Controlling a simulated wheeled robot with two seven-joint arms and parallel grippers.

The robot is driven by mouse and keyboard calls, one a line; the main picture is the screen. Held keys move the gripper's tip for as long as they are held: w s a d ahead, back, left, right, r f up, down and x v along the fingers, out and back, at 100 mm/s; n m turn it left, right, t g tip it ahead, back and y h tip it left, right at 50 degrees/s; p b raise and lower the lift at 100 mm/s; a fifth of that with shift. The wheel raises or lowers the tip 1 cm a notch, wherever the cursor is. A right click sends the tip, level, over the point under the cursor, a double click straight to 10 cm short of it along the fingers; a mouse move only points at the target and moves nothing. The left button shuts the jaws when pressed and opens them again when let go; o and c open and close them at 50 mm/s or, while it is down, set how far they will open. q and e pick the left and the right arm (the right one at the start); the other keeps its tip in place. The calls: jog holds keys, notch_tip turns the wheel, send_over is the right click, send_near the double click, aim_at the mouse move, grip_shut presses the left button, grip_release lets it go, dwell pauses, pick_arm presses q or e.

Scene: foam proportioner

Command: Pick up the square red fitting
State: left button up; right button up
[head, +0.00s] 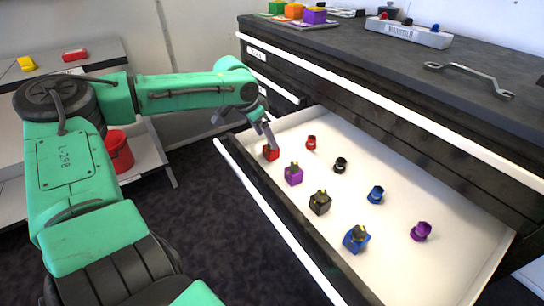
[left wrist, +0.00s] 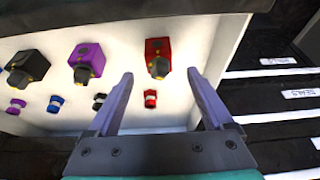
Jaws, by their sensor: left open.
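The square red fitting (head: 271,153) sits in the open drawer at its far left corner, beside the square purple fitting (head: 293,174). In the left wrist view the square red fitting (left wrist: 158,57) shows a dark round end and lies ahead of the fingertips, between their lines. My left gripper (head: 243,126) is open and empty, above the drawer's far left end, close to the red fitting; its two fingers also show in the left wrist view (left wrist: 160,75). A small round red fitting (head: 311,142) lies just right of the square one. My right gripper is not in view.
The drawer (head: 440,265) also holds square black (head: 320,202) and blue (head: 356,239) fittings and small round black, blue and purple ones. Its front wall (head: 270,222) runs close by the red fitting. The cabinet worktop (head: 410,85) overhangs behind, with a wrench (head: 470,74) on it.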

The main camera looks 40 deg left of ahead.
aim_at(270, 146)
pick_arm(q)
jog(key=b+x, duration=0.2)
jog(key=x, duration=0.3)
jog(key=shift+s+f, duration=0.1)
jog(key=shift+f, duration=0.25)
jog(key=shift+w+f, duration=0.15)
jog(key=shift+w, duration=0.05)
grip_shut()
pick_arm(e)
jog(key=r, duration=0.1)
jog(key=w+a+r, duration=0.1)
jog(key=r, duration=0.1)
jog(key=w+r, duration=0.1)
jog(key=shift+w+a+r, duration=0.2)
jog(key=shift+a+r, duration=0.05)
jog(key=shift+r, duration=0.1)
pick_arm(q)
jog(key=shift+r, duration=0.2)
